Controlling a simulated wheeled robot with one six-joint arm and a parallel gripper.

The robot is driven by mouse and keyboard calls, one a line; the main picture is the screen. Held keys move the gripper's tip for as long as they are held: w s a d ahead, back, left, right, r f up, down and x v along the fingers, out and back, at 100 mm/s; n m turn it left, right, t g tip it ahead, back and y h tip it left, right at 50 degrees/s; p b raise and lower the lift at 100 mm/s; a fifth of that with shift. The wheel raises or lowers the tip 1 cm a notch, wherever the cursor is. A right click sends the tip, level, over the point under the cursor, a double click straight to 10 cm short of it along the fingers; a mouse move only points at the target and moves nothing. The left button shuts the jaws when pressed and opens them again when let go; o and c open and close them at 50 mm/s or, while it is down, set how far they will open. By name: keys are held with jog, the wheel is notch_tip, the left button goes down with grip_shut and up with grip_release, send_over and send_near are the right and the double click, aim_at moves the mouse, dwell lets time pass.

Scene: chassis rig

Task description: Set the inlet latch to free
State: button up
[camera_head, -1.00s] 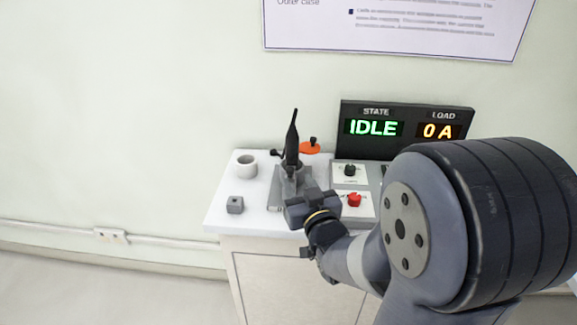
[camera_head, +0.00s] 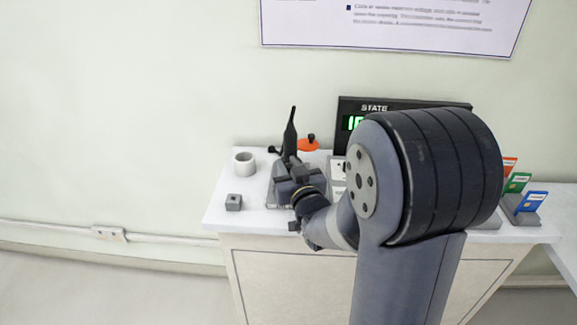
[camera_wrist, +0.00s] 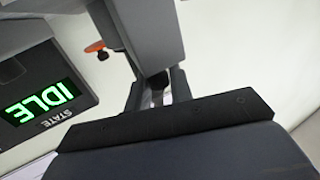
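A tall black handle (camera_head: 290,133) stands upright on a grey fixture (camera_head: 275,187) on the white bench. An orange part with a black knob (camera_head: 307,144) is just behind it, and this also shows in the wrist view (camera_wrist: 96,47). No label marks which part is the inlet latch. My gripper (camera_head: 286,172) is at the fixture, low by the foot of the handle. In the wrist view its two fingers (camera_wrist: 158,85) stand apart, with a large grey piece (camera_wrist: 150,32) just beyond them. Whether they touch it is hidden.
A white cup (camera_head: 244,164) and a small grey block (camera_head: 233,203) stand at the bench's left. A dark display panel (camera_head: 345,105) reading IDLE in the wrist view is behind my arm. Coloured cards (camera_head: 532,201) stand at the right. My arm hides most of the control panel.

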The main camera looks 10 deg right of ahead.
grip_shut()
jog(key=shift+s+a+b, duration=0.2)
jog(key=shift+s+b, duration=0.25)
jog(key=shift+s, duration=0.15)
jog(key=shift+s+a+b, duration=0.2)
jog(key=shift+s+b, duration=0.25)
jog(key=shift+s, duration=0.1)
jog(key=shift+o, duration=2.2)
grip_release()
jog(key=shift+s, duration=0.1)
